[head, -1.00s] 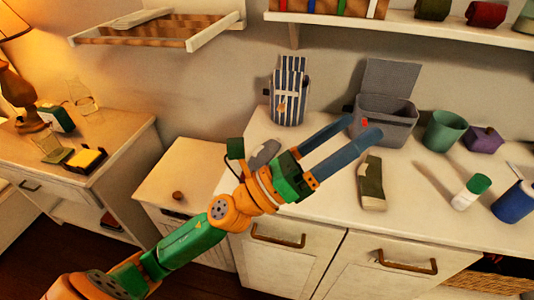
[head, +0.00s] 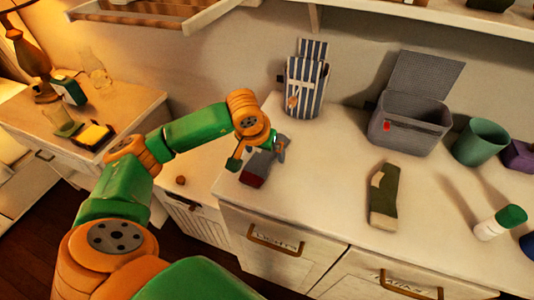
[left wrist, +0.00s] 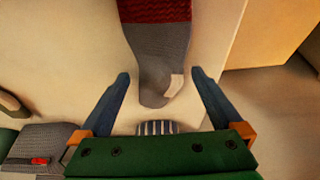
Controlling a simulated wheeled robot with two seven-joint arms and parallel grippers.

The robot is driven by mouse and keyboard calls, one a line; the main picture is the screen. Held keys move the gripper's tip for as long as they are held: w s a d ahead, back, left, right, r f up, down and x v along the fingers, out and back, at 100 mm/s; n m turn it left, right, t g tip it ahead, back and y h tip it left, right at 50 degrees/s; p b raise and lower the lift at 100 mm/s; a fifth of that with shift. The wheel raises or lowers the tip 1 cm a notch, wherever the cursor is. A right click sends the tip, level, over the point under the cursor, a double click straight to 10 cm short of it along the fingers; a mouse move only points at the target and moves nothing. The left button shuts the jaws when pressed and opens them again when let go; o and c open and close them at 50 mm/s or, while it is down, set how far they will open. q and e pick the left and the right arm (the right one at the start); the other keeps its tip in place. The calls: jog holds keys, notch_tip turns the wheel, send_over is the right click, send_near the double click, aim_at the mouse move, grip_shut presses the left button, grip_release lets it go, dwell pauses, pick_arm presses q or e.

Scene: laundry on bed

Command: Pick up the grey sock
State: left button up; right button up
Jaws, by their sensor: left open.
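The grey sock (head: 259,168) lies at the left end of the white cabinet top, its red cuff toward the front edge. In the left wrist view the sock (left wrist: 160,52) is grey and ribbed with a pale patch, its red cuff at the top. My left gripper (left wrist: 160,74) is open, pointing down over the sock. Its two blue fingers stand on either side of the foot, with space on both sides. In the head view the wrist hides part of the sock. How high the fingertips are above the cabinet is hard to tell. My right gripper is not in view.
A striped bag (head: 306,85) stands behind the sock. A grey open-lidded box (head: 408,132), a green sock (head: 383,196), a green cup (head: 480,142) and a green-capped bottle (head: 500,224) are to the right. The cabinet top between the two socks is clear.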

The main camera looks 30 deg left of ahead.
pick_arm(q)
jog(key=shift+f, duration=0.2)
jog(key=shift+r, duration=0.1)
jog(key=c, duration=1)
